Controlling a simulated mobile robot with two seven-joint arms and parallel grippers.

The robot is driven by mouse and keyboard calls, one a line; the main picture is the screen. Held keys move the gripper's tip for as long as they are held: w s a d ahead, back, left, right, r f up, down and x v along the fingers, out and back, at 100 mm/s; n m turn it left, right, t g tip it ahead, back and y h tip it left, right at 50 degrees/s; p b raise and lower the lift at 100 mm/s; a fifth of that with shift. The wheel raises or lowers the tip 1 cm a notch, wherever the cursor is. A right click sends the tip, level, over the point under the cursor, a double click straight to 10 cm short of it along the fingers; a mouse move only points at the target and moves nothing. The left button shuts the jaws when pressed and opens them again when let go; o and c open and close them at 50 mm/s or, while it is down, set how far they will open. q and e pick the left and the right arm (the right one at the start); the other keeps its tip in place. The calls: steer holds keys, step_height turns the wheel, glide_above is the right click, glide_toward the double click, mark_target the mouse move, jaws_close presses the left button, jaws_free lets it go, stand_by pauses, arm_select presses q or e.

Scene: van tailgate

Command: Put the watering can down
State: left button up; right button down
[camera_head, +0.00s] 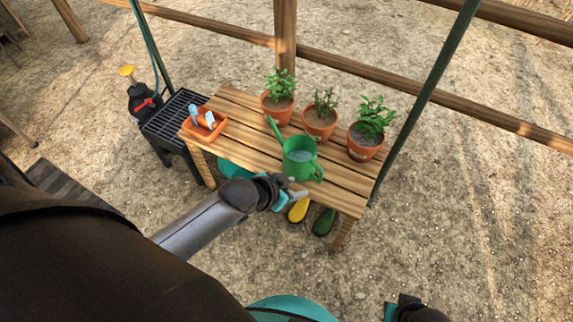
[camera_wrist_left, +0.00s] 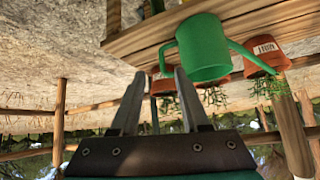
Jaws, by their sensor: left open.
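The green watering can (camera_head: 300,158) stands upright on the wooden slatted table (camera_head: 240,150), near its front edge, with its spout to the left and its handle toward the front right. My left gripper (camera_head: 296,190) is at the table's front edge, just in front of the can. In the left wrist view, which is upside down, the left gripper (camera_wrist_left: 158,95) has its two fingers apart with nothing between them. The can (camera_wrist_left: 203,48) shows beyond the fingertips and looks clear of them. My right gripper (camera_head: 390,308) is partly in view at the bottom edge; its fingers are not clear.
Three potted plants (camera_head: 319,123) stand along the back and right of the table. An orange tray (camera_head: 204,124) with small tools is at the left end. A black slatted stand (camera_head: 176,117) and a sprayer (camera_head: 143,103) are further left. Yellow and green boots (camera_head: 299,209) are below.

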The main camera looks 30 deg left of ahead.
arm_select(q)
steer(key=s+f+n+g+y, duration=0.1)
steer(key=s+f+g, duration=0.1)
steer(key=s, duration=0.5)
steer(key=s+f+n+g+y, duration=0.1)
steer(key=s+f+g, duration=0.2)
steer(key=s+f, duration=0.2)
steer(key=s, duration=0.2)
steer(key=shift+s+a+n+y, duration=0.2)
steer(key=shift+s+n+y, duration=0.1)
steer(key=shift+s, duration=0.05)
steer(key=s+a+f+p, duration=0.7)
steer(key=s+f+p, duration=0.2)
steer(key=s+f, duration=0.1)
steer(key=shift+s+a+g+y, duration=0.2)
steer(key=shift+s+g+y, duration=0.2)
steer(key=shift+s, duration=0.45)
arm_select(e)
steer(key=s+d+f, duration=0.7)
steer(key=s+f, duration=0.3)
steer(key=s, duration=0.1)
steer(key=shift+s+d+f+g+h, duration=0.2)
steer(key=shift+s+g+h, duration=0.1)
steer(key=shift+s+h, duration=0.1)
arm_select(q)
steer(key=shift+f, duration=0.1)
